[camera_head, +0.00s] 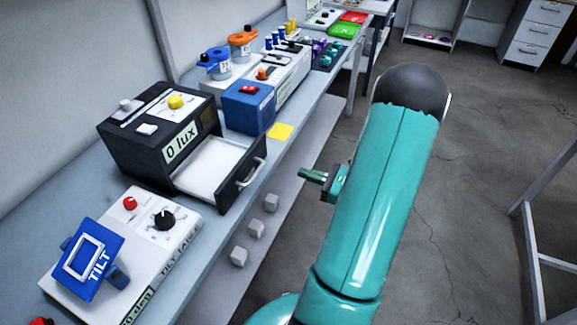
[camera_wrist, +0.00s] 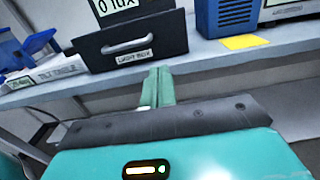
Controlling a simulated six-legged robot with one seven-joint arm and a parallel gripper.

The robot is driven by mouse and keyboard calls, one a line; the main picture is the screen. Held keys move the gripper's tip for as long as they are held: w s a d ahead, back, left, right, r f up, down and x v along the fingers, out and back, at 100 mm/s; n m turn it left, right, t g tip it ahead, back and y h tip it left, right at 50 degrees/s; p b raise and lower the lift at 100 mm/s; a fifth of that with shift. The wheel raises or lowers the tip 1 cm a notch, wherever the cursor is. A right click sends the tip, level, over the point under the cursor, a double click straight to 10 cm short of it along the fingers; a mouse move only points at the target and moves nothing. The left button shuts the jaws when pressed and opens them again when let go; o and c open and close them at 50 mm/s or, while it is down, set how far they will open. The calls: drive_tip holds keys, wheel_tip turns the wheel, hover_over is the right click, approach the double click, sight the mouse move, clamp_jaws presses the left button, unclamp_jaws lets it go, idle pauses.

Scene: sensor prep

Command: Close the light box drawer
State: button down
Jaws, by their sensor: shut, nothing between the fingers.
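The black light box (camera_head: 150,140) with a "0 lux" label stands on the workbench. Its drawer (camera_head: 213,172) is pulled out toward the front edge, showing a white, empty-looking inside and a pale bar handle (camera_head: 252,173). In the wrist view the drawer front (camera_wrist: 135,42) faces me, with its handle (camera_wrist: 128,45) and a label below it. My gripper (camera_head: 312,175) is shut and empty, in front of the bench and apart from the handle in the head view. In the wrist view the fingers (camera_wrist: 157,85) point at the drawer front; whether they touch it cannot be told.
A white tilt table unit (camera_head: 150,245) with a blue "TILT" device (camera_head: 92,262) stands left of the light box. A blue box (camera_head: 248,107) and a yellow note (camera_head: 280,132) are to its right. Several small grey cubes (camera_head: 255,228) sit on the lower shelf.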

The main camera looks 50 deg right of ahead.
sight(255, 157)
drive_tip(key=x, duration=1.3)
drive_tip(key=shift+a, duration=0.1)
drive_tip(key=x, duration=0.4)
drive_tip(key=shift+s, duration=0.2)
